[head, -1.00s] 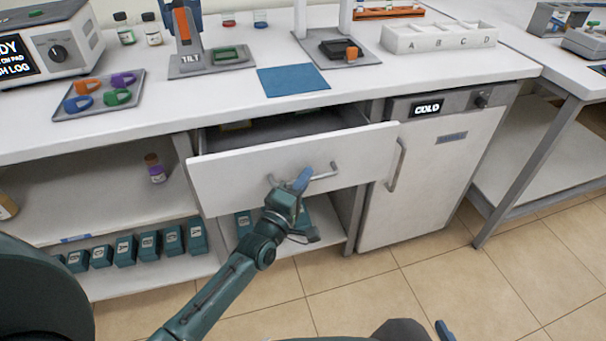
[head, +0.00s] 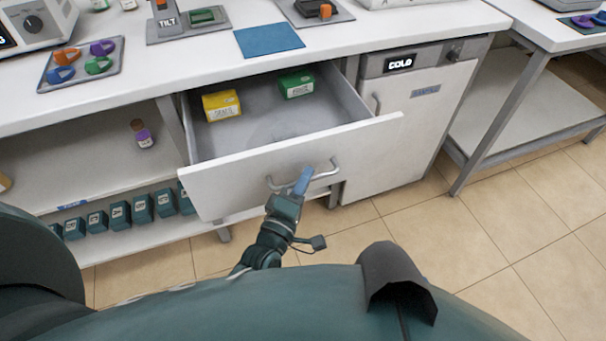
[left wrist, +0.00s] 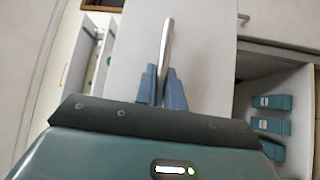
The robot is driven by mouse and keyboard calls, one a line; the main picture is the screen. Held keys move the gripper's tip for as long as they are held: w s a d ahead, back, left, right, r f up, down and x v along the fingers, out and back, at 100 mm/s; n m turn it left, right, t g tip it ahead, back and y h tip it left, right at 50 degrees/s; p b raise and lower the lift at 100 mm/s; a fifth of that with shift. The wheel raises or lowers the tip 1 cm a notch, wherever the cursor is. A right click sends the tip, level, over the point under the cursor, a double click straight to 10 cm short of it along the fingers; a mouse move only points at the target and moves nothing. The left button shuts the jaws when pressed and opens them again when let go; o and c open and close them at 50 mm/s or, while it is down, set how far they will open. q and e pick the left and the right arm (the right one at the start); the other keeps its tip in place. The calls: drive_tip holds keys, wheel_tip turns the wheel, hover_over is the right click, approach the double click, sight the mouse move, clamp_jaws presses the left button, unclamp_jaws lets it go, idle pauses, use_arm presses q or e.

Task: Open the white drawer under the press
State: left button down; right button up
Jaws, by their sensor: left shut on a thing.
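The white drawer (head: 235,180) under the bench top is pulled well out, and its inside shows. A yellow box (head: 221,105) and a green box (head: 297,84) lie in it towards the back. My left gripper (head: 302,182) is shut on the drawer's metal handle (head: 325,174). In the left wrist view, the blue fingers of my left gripper (left wrist: 162,88) stand on both sides of the handle bar (left wrist: 167,45). The press is not clearly identifiable in the head view. My right gripper is not in view.
A cabinet marked COLD (head: 405,135) stands right of the drawer. The bench top carries a blue mat (head: 268,40) and a tray (head: 83,66) of coloured pieces. Tiled floor is clear at right.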

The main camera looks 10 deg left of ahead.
use_arm(q)
drive_tip(key=c, duration=1.5)
unclamp_jaws()
drive_tip(key=shift+s, duration=0.1)
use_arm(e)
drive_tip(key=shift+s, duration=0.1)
